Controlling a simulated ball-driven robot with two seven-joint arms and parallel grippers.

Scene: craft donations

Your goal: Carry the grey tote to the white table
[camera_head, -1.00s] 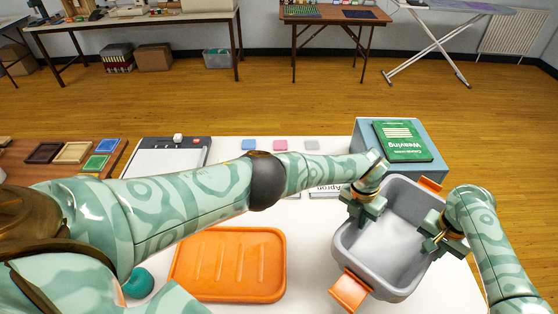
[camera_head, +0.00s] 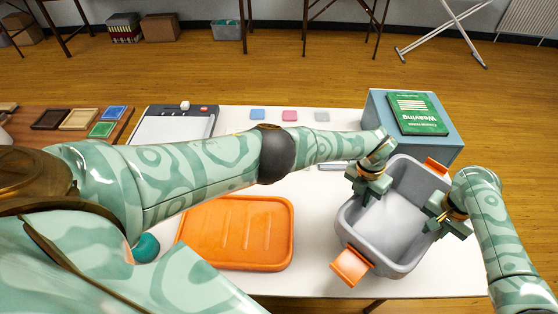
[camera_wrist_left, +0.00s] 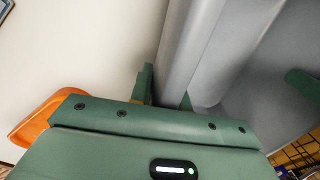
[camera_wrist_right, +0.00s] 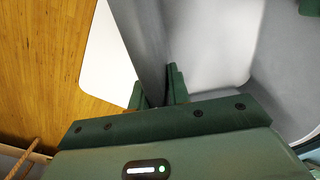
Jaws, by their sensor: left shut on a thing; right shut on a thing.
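The grey tote (camera_head: 396,222) with orange end handles is at the right of the white table (camera_head: 330,197) in the head view, and looks empty. My left gripper (camera_head: 368,192) is shut on its left wall. My right gripper (camera_head: 440,215) is shut on its right wall. The left wrist view shows the tote's wall (camera_wrist_left: 190,50) between the fingers, and the right wrist view shows the opposite wall (camera_wrist_right: 145,45) gripped likewise. I cannot tell whether the tote's base touches the table.
An orange tray (camera_head: 240,232) lies left of the tote. A blue-grey box (camera_head: 450,145) with a green weaving book (camera_head: 418,113) stands just behind it. A paper trimmer (camera_head: 175,124) and several coloured pads sit at the back. A teal ball (camera_head: 146,247) is front left.

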